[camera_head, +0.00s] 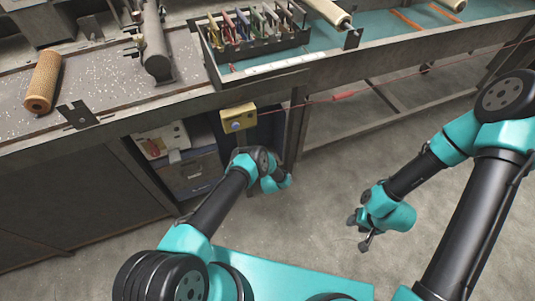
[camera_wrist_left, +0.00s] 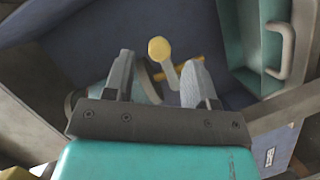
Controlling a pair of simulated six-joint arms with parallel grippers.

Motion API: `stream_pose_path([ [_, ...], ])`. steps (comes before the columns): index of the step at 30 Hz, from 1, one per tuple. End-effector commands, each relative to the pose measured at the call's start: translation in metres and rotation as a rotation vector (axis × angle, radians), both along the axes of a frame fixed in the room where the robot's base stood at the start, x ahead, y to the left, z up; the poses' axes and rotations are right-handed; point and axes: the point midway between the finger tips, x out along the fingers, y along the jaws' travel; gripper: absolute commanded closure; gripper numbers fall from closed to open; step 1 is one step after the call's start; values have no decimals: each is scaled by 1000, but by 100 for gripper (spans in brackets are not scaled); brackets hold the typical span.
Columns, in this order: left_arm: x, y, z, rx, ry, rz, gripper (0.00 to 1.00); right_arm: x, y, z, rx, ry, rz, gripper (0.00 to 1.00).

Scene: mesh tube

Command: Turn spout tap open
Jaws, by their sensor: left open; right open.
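In the left wrist view, a lever with a round yellow knob (camera_wrist_left: 159,48), probably the tap handle, shows between and beyond my left gripper's fingertips. A grey rounded part (camera_wrist_left: 149,84) lies behind the fingers, partly hidden. My left gripper (camera_wrist_left: 160,72) is open, its fingers on either side of the lever's lower part; contact cannot be told. In the head view my left gripper is by the opening under the bench, its fingers mostly hidden by the wrist, and the tap cannot be made out. My right gripper (camera_head: 360,232) is open and empty above the floor.
A yellow box (camera_head: 238,119) hangs at the bench edge above my left arm. A teal case with a grey handle (camera_wrist_left: 285,45) stands at right in the left wrist view. A mesh tube (camera_head: 43,82) lies on the bench. The floor around my right gripper is clear.

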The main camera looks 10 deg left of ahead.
Motion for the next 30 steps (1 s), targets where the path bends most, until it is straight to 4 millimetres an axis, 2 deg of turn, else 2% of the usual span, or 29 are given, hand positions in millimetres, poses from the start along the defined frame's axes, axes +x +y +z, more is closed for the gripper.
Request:
stream_pose_path([
  [7,24,8,-5,1,-3,1,48,0,0,0,0,0,0,57],
  [15,40,12,-9,0,-1,-1,48,0,0,0,0,0,0,57],
  [27,43,14,-9,1,0,-2,48,0,0,0,0,0,0,57],
  [30,43,14,-9,1,-1,-1,57,0,0,0,0,0,0,57],
])
